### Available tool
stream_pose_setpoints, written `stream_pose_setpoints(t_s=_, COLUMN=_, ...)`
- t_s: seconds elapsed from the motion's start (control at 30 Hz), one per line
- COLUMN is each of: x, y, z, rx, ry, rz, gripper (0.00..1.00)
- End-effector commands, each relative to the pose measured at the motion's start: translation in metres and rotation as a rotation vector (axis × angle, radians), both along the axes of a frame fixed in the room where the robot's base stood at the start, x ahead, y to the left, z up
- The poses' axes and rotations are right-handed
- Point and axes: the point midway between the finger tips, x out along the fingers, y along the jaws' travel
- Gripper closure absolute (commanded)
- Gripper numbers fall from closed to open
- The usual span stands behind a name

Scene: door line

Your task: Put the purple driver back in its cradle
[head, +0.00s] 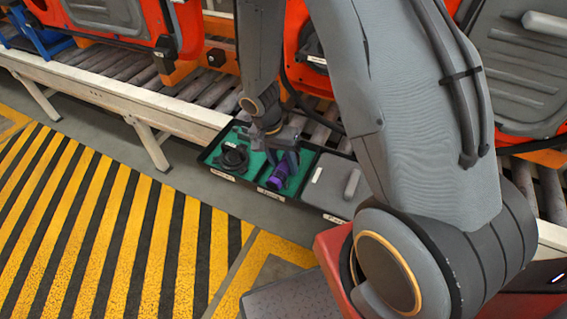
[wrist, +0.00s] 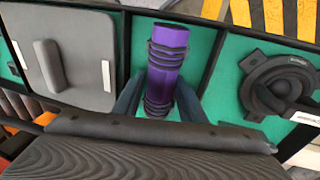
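The purple driver (head: 277,176) is at the middle green-lined compartment (head: 266,184) of a black tray. In the wrist view the driver (wrist: 167,65) is a purple cylinder with dark ribbed bands, its far end pointing to the top of the picture. My gripper (head: 287,152) is over the driver's near part. In the wrist view my gripper's two dark fingers (wrist: 161,92) stand one on each side of the driver, their tips against its banded section. Whether the driver rests fully on the compartment floor cannot be told.
A round black part (head: 233,157) lies in the left compartment. A grey lidded case (head: 335,187) fills the right one. The tray sits beside a roller conveyor (head: 185,91) carrying orange door panels (head: 187,28). Yellow-and-black striped floor (head: 100,215) lies clear in front.

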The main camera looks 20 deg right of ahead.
Motion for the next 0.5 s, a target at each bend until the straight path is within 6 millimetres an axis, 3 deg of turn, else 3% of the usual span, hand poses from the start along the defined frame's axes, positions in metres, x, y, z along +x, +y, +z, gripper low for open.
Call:
stream_pose_setpoints(t_s=0.1, x=-0.0023, y=-0.0003, z=-0.0030, rx=0.001, ry=0.005, rz=-0.001, gripper=0.44)
stream_pose_setpoints(t_s=0.5, x=0.0013, y=0.0026, z=-0.0029, rx=0.004, ry=-0.003, rz=0.004, gripper=0.44)
